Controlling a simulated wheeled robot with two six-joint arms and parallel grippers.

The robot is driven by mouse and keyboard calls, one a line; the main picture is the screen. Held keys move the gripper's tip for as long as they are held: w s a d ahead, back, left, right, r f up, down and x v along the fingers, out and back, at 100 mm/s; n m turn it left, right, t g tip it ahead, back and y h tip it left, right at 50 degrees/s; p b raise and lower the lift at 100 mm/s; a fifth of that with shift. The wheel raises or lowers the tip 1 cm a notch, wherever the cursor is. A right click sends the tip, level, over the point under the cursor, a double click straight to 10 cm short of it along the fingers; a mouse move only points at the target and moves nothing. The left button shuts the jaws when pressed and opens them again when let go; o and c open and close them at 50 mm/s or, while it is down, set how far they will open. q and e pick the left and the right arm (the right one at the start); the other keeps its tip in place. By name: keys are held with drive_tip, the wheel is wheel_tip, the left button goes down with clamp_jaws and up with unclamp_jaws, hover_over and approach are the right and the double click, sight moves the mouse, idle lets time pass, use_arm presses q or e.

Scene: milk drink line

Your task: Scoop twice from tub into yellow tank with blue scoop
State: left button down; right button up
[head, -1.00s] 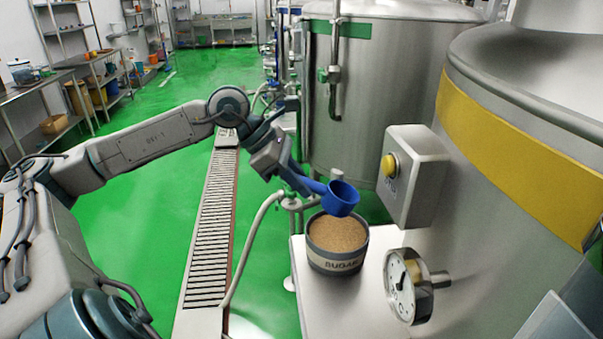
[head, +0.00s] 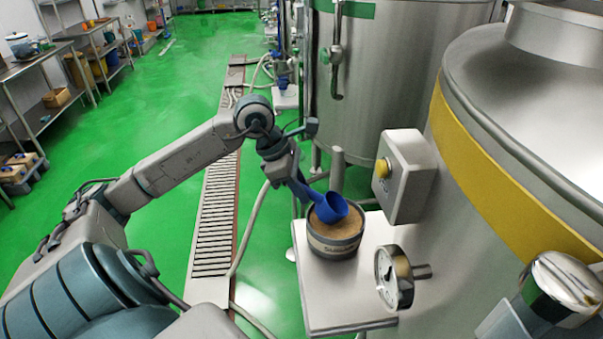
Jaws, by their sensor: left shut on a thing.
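The blue scoop (head: 331,207) is tilted with its cup at the mouth of the tub, over or in the brown grainy contents; I cannot tell how deep. My left gripper (head: 294,178) is shut on the scoop's handle, above the tub's left side. The grey tub (head: 334,245) with a pale label stands on a steel shelf (head: 345,295). The tank with the yellow band (head: 480,180) fills the right side, its rounded top in view. My right gripper is not clearly in view.
A control box with a yellow button (head: 404,175) and a round gauge (head: 393,278) stick out from the tank, right of the tub. A green-banded tank (head: 395,90) stands behind. A floor drain (head: 212,220) runs along the left.

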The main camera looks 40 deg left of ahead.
use_arm(q)
drive_tip(key=shift+f+b, duration=0.3)
drive_tip(key=shift+f, duration=0.5)
drive_tip(key=x, duration=0.3)
drive_tip(key=shift+w+d+f, duration=0.15)
drive_tip(key=shift+w+f, duration=0.05)
drive_tip(key=shift+w+d+r+b, duration=0.2)
drive_tip(key=shift+d+b, duration=0.1)
drive_tip(key=shift+b, duration=0.35)
use_arm(e)
drive_tip(key=shift+f, duration=0.65)
use_arm(q)
drive_tip(key=shift+s+a, duration=0.1)
use_arm(e)
drive_tip(key=shift+d+r, duration=0.1)
drive_tip(key=shift+d, duration=0.15)
